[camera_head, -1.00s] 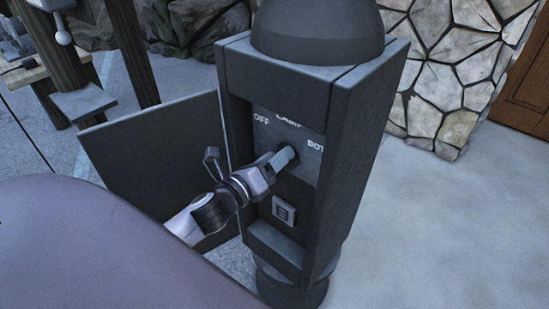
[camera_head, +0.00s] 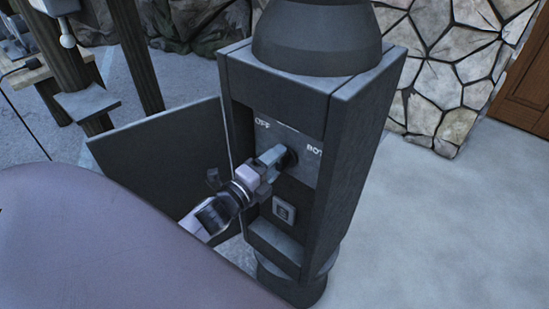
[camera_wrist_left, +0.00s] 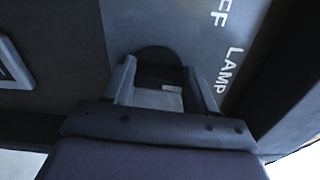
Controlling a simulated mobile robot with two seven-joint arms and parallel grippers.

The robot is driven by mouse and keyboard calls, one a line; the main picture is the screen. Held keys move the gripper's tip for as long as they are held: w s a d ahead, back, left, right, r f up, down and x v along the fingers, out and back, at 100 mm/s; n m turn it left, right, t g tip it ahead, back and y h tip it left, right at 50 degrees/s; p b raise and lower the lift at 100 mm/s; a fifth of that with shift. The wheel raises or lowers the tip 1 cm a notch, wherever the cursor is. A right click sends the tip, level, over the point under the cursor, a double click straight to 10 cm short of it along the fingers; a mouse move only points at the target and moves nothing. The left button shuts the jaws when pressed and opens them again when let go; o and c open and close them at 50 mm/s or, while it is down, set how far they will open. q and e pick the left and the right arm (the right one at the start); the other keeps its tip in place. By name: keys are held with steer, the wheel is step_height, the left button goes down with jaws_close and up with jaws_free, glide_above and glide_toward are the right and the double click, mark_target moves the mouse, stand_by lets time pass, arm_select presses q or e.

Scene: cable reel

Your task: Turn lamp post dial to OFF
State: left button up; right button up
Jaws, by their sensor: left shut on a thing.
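The lamp post (camera_head: 345,165) is a dark grey upright box with a domed top. Its recessed panel (camera_head: 304,168) has a dial (camera_head: 291,158) with OFF and BOT lettering around it; the middle label is hidden under the box's upper edge. My left gripper (camera_head: 275,157) is shut on the dial, reaching it from the lower left. In the left wrist view the fingers (camera_wrist_left: 160,92) stand on either side of the dark round dial (camera_wrist_left: 157,58), with the LAMP label to the right. The dial's pointing direction is hidden by the fingers. My right gripper is not in view.
The post's open door (camera_head: 160,150) stands to the left, behind my left arm. An outlet (camera_head: 284,210) and a ledge (camera_head: 275,242) lie below the dial. A stone wall (camera_head: 450,60) stands behind, and the pavement (camera_head: 440,230) at right is clear.

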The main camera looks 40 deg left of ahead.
arm_select(q)
steer(key=n+p, duration=0.1)
steer(key=n, duration=0.2)
steer(key=n+p, duration=0.2)
steer(key=n, duration=0.2)
steer(key=n+p, duration=0.1)
steer(key=n, duration=0.3)
steer(key=shift+d+f, duration=0.1)
steer(key=shift+f, duration=0.25)
steer(key=shift+n+p, duration=0.3)
steer(key=o, duration=1.1)
steer(key=shift+c, duration=0.2)
steer(key=shift+s, duration=0.1)
steer(key=s, duration=0.7)
steer(key=shift+a, duration=0.25)
